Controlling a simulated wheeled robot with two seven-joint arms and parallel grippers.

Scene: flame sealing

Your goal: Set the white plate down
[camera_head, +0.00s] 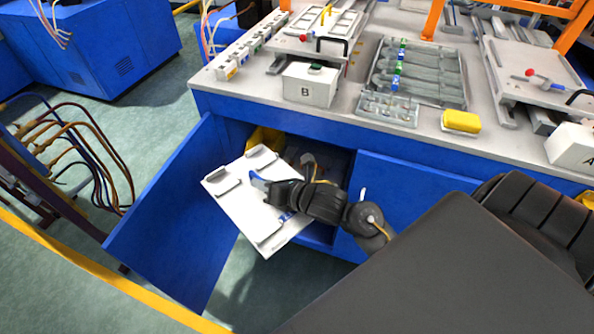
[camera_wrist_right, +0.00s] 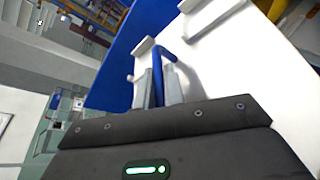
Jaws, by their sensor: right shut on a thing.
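The white plate (camera_head: 244,206) is tilted in front of the open cabinet under the workbench. It has small raised blocks near its upper and left edges and a blue handle (camera_head: 259,182). My right gripper (camera_head: 268,186) is shut on the blue handle and holds the plate off the floor. In the right wrist view the plate (camera_wrist_right: 225,55) fills the upper right, and the blue handle (camera_wrist_right: 163,62) stands between the gripper's fingers (camera_wrist_right: 160,82). The arm hides part of the plate's right side. My left gripper is not in view.
The blue cabinet door (camera_head: 165,215) stands open at the left. The cabinet's inside is dark, with a yellow thing (camera_head: 265,141) in it. The grey bench top (camera_head: 340,104) above carries a white box marked B (camera_head: 311,84), a tray of tubes (camera_head: 420,72) and a yellow block (camera_head: 461,121).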

